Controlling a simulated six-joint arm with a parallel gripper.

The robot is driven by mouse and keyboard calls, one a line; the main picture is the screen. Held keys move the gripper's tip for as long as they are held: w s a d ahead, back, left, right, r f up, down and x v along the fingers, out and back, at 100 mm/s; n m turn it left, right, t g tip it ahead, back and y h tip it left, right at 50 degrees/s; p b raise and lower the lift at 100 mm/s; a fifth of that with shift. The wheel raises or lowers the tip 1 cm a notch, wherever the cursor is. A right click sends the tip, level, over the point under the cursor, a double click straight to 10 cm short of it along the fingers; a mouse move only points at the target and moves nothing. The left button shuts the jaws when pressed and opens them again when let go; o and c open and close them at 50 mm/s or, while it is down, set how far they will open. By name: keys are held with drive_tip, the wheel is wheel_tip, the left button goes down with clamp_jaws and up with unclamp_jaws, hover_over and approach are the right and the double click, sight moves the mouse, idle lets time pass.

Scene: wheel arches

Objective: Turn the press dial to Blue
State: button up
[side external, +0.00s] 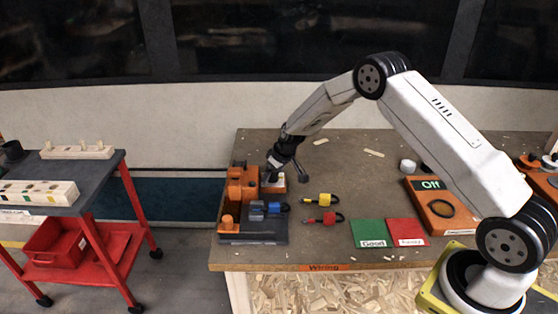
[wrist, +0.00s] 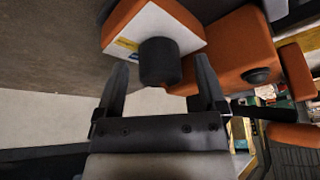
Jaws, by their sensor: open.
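The press (side external: 243,187) is an orange and dark machine at the left end of the bench. Beside it is a small orange box with a white face, which also shows in the wrist view (wrist: 187,22). A dark round dial (wrist: 159,62) stands out from that white face, with blue and yellow marks partly seen beside it. My gripper (side external: 270,180) is at the press in the side view. In the wrist view my gripper (wrist: 163,84) is open, its two fingers on either side of the dial with gaps. The dial's exact setting cannot be read.
An orange box with an "Off" display (side external: 440,207) stands further right. A red cart (side external: 75,240) stands left, apart from the bench.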

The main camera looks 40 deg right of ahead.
drive_tip(key=shift+w+f, duration=0.15)
drive_tip(key=shift+f, duration=0.2)
clamp_jaws()
drive_tip(key=shift+a+m+h, duration=0.1)
drive_tip(key=shift+m+h, duration=0.3)
drive_tip(key=shift+m, duration=0.6)
drive_tip(key=shift+m+h, duration=0.8)
drive_tip(key=shift+m, duration=1.2)
drive_tip(key=shift+m+g+h, duration=0.45)
drive_tip(key=shift+m, duration=1)
drive_tip(key=shift+m+g+h, duration=0.45)
drive_tip(key=shift+m, duration=1)
